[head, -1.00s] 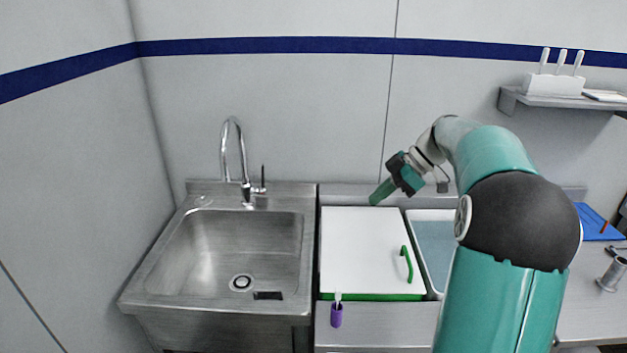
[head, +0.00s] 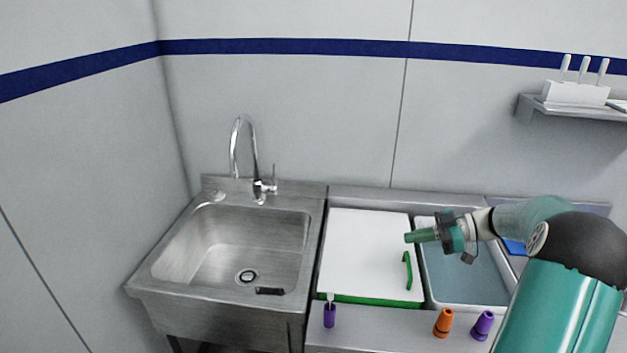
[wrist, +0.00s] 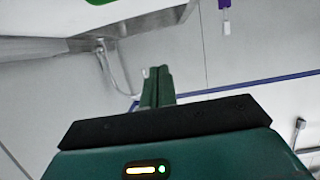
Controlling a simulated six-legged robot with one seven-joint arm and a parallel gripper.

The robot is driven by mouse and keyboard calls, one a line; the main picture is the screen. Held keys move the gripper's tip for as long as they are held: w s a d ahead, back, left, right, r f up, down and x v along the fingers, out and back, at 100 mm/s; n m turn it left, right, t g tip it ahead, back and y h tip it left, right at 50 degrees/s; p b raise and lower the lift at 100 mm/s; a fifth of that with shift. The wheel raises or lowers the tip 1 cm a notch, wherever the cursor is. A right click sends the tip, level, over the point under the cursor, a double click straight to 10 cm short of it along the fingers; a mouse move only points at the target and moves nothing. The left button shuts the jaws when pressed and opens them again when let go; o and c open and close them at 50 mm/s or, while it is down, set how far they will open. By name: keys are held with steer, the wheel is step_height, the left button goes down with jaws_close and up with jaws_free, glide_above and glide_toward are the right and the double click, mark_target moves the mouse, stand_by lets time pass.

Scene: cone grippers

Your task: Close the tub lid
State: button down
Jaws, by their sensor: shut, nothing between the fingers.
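A white tub lid (head: 365,250) with a green handle (head: 408,270) on its right side lies over the left tub, in the counter right of the sink. A green edge (head: 368,300) shows along its front. The lid looks flat, but I cannot tell whether it sits fully down. My gripper (head: 408,238) is over the lid's right edge, just behind the handle, and points left. I cannot tell whether it touches the lid. In the wrist view my fingers (wrist: 157,85) are together and empty.
The right tub (head: 423,285) is uncovered, with a bluish-grey inside. A purple cone (head: 329,316), an orange cone (head: 443,323) and another purple cone (head: 482,326) are along the counter front. The steel sink (head: 235,245) and faucet (head: 250,160) are to the left.

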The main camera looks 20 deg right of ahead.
glide_above(418, 274)
step_height(418, 274, down, 7)
steer(key=shift+w+r, duration=0.1)
steer(key=shift+f, duration=0.65)
steer(key=shift+a+y, duration=0.1)
steer(key=shift+y, duration=0.2)
